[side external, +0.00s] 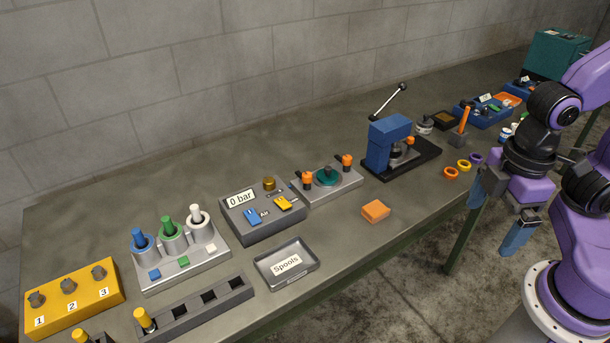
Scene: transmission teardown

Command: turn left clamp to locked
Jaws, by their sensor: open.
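A grey clamp fixture (336,192) stands on the workbench near the middle, with a round teal part (326,177) seated in it. The left clamp (308,180), orange with a black handle, stands at the fixture's left end. A matching right clamp (346,162) stands at the right end. The picture is too small to tell whether either clamp is locked. My gripper (491,230) is open and empty, fingers pointing down, off the bench's front edge at the right, well apart from the clamps.
A blue press (389,143) stands right of the fixture, its lever raised. A grey box (262,218) labelled "0 bar" is just left. An orange block (375,211) lies in front, near the bench edge. Small coloured rings (463,166) lie right of the press. A Spools tray (304,252) sits front left.

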